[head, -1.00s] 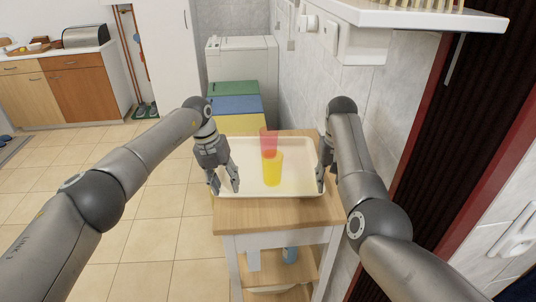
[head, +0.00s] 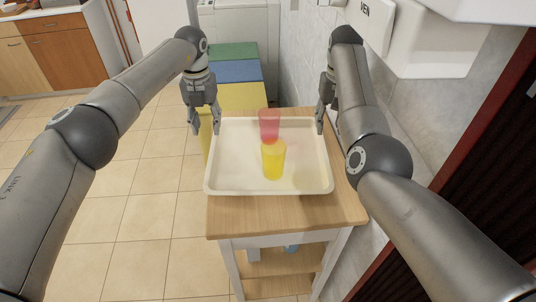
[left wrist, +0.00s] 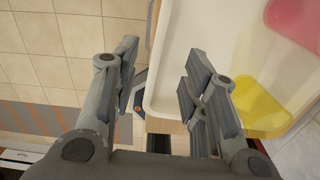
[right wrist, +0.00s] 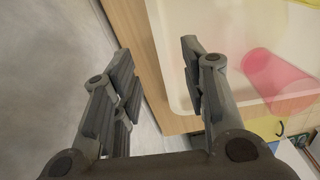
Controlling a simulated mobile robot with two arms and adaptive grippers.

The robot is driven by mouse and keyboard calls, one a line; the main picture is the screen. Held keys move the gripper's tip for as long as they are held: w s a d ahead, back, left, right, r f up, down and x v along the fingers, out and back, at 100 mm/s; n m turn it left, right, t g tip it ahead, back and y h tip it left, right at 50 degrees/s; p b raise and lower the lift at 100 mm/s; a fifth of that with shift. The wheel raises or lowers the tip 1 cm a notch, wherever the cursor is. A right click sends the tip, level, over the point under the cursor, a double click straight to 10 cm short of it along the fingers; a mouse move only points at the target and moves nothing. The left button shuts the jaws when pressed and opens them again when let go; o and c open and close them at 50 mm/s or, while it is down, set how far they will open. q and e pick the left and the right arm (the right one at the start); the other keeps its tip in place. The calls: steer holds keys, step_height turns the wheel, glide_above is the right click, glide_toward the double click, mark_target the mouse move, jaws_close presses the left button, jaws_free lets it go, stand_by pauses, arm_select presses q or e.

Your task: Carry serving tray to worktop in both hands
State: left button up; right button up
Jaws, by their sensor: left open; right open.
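The cream serving tray (head: 225,183) lies flat on a small wooden-topped trolley (head: 285,212). A pink see-through cup (head: 269,124) and a yellow see-through cup (head: 273,160) stand on it. My left gripper (head: 205,128) is open at the tray's left rim, toward the far corner. In the left wrist view, the tray's rim (left wrist: 152,75) shows between the spread fingers. My right gripper (head: 322,118) is open at the right rim. In the right wrist view, the rim (right wrist: 165,70) runs near the inner finger. I cannot tell whether either gripper touches the tray.
A tiled wall (head: 300,60) stands close on the right, with a white unit (head: 430,45) jutting out above. Green, blue and yellow boxes (head: 240,70) stand behind the trolley. A wooden cabinet with a pale worktop (head: 30,12) is at far left. Open tiled floor (head: 140,215) lies left.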

mark_target(212, 150)
arm_select(q)
step_height(212, 150, down, 10)
steer(key=shift+w+f, duration=0.1)
arm_select(e)
step_height(212, 150, down, 10)
steer(key=shift+w+f, duration=0.1)
steer(key=shift+w, duration=0.05)
arm_select(q)
jaws_close()
arm_select(e)
jaws_close()
